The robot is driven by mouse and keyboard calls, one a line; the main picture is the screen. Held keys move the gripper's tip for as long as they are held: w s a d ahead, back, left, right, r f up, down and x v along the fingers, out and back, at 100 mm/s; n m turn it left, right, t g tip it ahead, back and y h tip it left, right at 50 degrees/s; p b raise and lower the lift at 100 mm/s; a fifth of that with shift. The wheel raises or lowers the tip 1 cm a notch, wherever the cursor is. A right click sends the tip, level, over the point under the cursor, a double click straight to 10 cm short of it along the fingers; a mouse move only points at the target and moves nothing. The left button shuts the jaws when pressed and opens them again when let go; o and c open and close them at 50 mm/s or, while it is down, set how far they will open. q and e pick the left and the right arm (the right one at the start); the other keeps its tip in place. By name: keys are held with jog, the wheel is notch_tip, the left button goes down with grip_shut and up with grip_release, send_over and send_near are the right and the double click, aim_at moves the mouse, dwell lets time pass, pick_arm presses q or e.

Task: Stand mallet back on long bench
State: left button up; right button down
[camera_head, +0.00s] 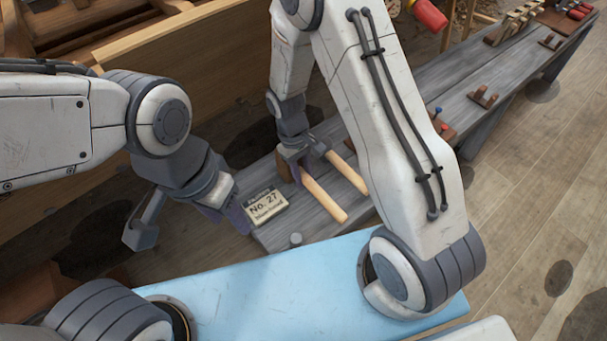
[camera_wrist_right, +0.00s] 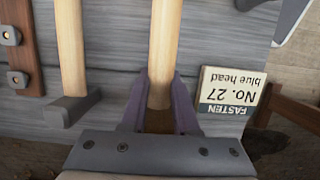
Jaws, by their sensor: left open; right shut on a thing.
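The mallet (camera_head: 325,200) has a pale wooden handle and a brown head that is mostly hidden under my right gripper. My right gripper (camera_head: 296,163) is shut on the handle close to the head, over the near end of the grey long bench (camera_head: 320,225). In the right wrist view the mallet's handle (camera_wrist_right: 164,50) runs up the picture between the purple fingers (camera_wrist_right: 158,105). I cannot tell whether the mallet touches the bench. My left gripper (camera_head: 190,228) is open and empty, left of the bench's near end.
A second tool with a pale handle (camera_head: 346,172) and grey head (camera_wrist_right: 75,110) is close beside the mallet. A card marked No. 27 (camera_head: 265,206) is on its other side. A blue surface (camera_head: 290,290) lies in front. Small fittings and tools sit farther along the bench.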

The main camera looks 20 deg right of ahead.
jog(key=shift+f, duration=0.55)
jog(key=c, duration=0.6)
grip_release()
notch_tip(320, 180, up, 8)
jog(key=p, duration=0.7)
jog(key=shift+r+p, duration=0.15)
jog(key=shift+p, duration=0.15)
